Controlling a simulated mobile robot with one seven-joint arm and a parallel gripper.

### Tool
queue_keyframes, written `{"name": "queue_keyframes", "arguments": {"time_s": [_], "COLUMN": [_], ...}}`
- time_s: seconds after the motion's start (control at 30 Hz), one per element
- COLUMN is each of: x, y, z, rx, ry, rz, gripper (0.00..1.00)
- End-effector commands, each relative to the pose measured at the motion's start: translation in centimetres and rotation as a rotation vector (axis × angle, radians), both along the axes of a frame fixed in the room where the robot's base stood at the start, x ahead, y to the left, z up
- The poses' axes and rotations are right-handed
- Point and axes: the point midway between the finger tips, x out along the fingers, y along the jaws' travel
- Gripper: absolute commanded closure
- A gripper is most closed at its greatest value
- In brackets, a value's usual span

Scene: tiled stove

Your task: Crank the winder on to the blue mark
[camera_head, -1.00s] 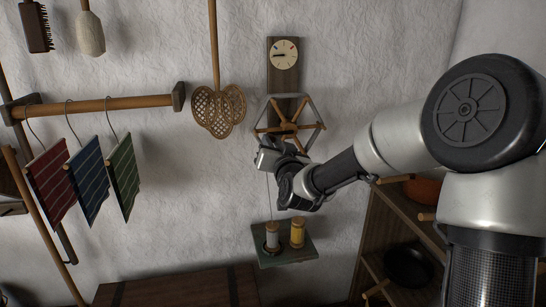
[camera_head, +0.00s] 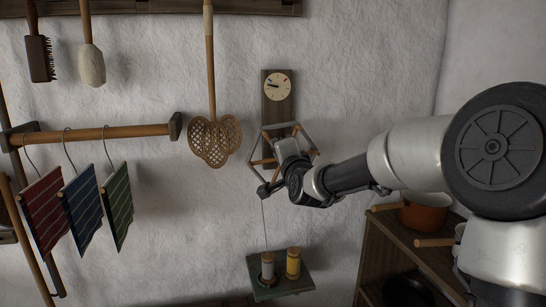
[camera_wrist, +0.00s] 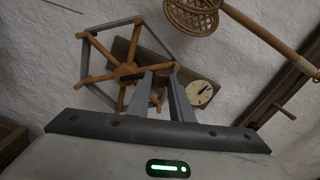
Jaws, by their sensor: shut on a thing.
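The winder (camera_head: 256,142) is a spoked wheel with a grey rim and wooden arms, mounted on a wall board. It also shows in the wrist view (camera_wrist: 126,71). My gripper (camera_head: 285,147) is in front of the wheel and covers much of its middle. In the wrist view my gripper (camera_wrist: 164,72) is shut on the winder's crank peg, mostly hidden between the fingers. Above the wheel is a round pale dial (camera_head: 278,86), also in the wrist view (camera_wrist: 201,94). Its dark hand points left and slightly up. Small blue and red marks sit near its upper edge.
A thread runs from the wheel down to a green shelf (camera_head: 262,292) with a grey spool (camera_head: 267,268) and a yellow spool (camera_head: 293,262). A woven beater (camera_head: 215,138) hangs close left of the winder. Cloths hang further left. A wooden shelf (camera_head: 400,236) stands at lower right.

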Motion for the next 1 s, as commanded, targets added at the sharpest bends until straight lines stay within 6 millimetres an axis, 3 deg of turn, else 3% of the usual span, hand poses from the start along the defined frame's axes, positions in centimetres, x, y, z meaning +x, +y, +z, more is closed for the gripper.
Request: {"name": "queue_keyframes", "arguments": {"time_s": [0.5, 1.0], "x": [0.6, 0.7], "y": [-2.6, -3.2], "z": [1.6, 1.7], "rx": [0.372, 0.466], "ry": [0.07, 0.088], "rz": [-0.001, 0.001], "gripper": [1.0, 1.0]}}
